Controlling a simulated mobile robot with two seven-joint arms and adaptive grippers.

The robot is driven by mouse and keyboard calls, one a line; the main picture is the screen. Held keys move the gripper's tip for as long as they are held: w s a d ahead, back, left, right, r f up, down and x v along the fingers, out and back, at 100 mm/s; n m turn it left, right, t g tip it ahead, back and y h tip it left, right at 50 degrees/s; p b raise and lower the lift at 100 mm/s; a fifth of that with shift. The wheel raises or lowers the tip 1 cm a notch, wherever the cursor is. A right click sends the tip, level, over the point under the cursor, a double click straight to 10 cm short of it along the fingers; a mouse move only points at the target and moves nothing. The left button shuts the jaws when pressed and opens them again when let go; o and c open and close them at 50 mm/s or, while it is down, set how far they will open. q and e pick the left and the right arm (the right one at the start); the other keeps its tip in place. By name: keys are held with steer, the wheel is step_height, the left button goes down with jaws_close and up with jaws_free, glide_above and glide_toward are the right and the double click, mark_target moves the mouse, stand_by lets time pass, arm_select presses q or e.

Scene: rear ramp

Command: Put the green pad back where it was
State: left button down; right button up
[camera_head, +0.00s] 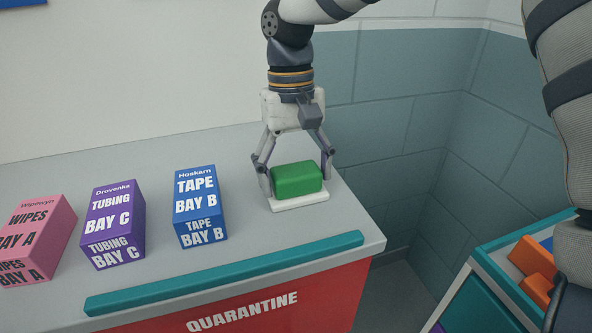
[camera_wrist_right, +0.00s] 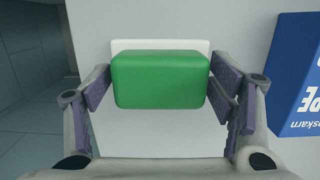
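The green pad (camera_head: 297,180) is a rounded block at the right end of the counter, over a thin white base plate (camera_head: 300,203). My right gripper (camera_head: 297,188) reaches down from above, with one finger at each short side of the pad. In the right wrist view the green pad (camera_wrist_right: 160,80) fills the space between the fingers, and both fingertips appear to touch its sides. The white plate (camera_wrist_right: 160,44) shows behind it. Whether the pad rests on the plate or hangs just above it I cannot tell. My left gripper is not in view.
Blue tape (camera_head: 200,207), purple tubing (camera_head: 113,225) and pink wipes (camera_head: 37,240) boxes stand to the left on the counter (camera_head: 245,150). A teal strip (camera_head: 225,273) runs along its front edge. A bin with orange items (camera_head: 533,260) is at the right.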

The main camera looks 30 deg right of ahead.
mark_target(292, 164)
stand_by(0.3)
step_height(292, 164, up, 12)
steer(key=w, duration=0.1)
steer(key=shift+w+d, duration=0.2)
steer(key=shift+w, duration=0.2)
